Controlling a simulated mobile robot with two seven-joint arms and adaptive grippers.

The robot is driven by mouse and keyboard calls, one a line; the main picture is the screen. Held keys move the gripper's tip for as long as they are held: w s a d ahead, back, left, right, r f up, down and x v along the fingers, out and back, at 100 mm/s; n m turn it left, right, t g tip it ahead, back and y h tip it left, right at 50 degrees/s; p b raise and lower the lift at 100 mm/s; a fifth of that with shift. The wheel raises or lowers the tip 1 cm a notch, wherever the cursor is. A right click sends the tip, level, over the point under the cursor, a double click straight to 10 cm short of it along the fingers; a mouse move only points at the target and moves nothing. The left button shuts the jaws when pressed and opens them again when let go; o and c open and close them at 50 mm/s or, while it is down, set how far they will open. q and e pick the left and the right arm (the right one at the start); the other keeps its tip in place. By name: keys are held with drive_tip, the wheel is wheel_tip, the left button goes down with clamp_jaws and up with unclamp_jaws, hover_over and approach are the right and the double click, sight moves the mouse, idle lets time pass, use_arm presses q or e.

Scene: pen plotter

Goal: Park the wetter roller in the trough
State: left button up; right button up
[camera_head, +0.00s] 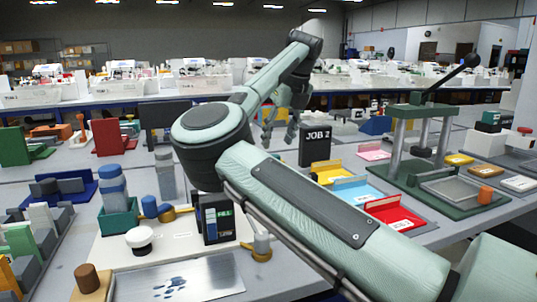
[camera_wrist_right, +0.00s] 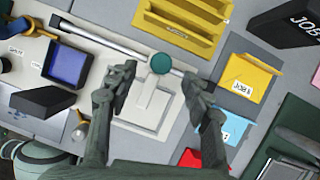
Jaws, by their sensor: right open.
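A round teal knob (camera_wrist_right: 160,63) shows between the fingertips, above a white plate (camera_wrist_right: 150,108). A long grey metal rod (camera_wrist_right: 100,38) with a dark end runs up-left from the knob. A dark-framed tray with a blue inside (camera_wrist_right: 70,64) lies left of the fingers. I cannot tell for sure which are roller and trough. My left gripper is out of view.
A green press (camera_head: 430,150) stands further right. A yellow rack (camera_wrist_right: 185,28) and a yellow tray (camera_wrist_right: 247,83) are near the right fingers. Blocks crowd the left.

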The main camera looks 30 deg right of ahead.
sight(275, 155)
drive_tip(key=x, duration=0.5)
drive_tip(key=shift+s+d+f+p, duration=0.1)
drive_tip(key=shift+f+p, duration=0.15)
drive_tip(key=shift+p, duration=0.05)
drive_tip(key=shift+f, duration=0.3)
drive_tip(key=shift+w+f, duration=0.3)
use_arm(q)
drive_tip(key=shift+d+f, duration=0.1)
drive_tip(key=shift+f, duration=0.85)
use_arm(e)
clamp_jaws()
